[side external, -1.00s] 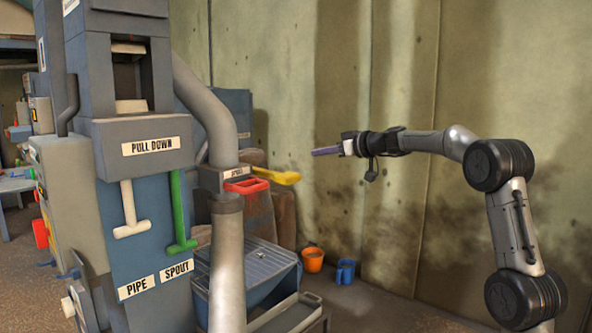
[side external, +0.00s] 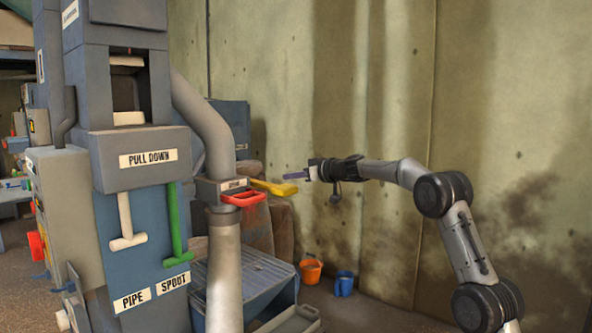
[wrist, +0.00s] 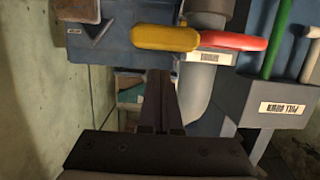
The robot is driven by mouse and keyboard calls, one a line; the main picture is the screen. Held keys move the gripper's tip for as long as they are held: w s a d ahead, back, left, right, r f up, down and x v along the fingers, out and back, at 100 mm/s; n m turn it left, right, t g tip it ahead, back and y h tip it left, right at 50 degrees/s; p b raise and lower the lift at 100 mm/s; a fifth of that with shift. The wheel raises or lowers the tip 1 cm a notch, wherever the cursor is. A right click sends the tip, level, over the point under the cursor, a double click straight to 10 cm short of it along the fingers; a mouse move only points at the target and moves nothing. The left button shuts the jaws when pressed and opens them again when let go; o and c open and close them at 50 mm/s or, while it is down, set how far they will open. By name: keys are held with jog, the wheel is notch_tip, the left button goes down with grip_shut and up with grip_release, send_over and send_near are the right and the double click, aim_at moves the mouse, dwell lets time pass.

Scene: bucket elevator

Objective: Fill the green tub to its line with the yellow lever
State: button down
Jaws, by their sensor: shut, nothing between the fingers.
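The yellow lever (side external: 275,187) sticks out to the right from the pipe junction, beside a red handle (side external: 243,198). My gripper (side external: 285,176) is shut and empty, its tips close to the free end of the yellow lever in the side view. I cannot tell whether they touch. In the wrist view the yellow lever (wrist: 165,38) lies across the picture beyond my fingertips (wrist: 160,78), with the red handle to its right. No green tub or fill line can be made out.
A green handle (side external: 176,240) and a white handle (side external: 126,230) hang below the "PULL DOWN" panel (side external: 147,158). An orange bucket (side external: 310,270) and a blue one (side external: 344,284) stand on the floor by the wall. A grey pipe (side external: 224,270) runs down below the junction.

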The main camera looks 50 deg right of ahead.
jog(key=shift+f, duration=0.8)
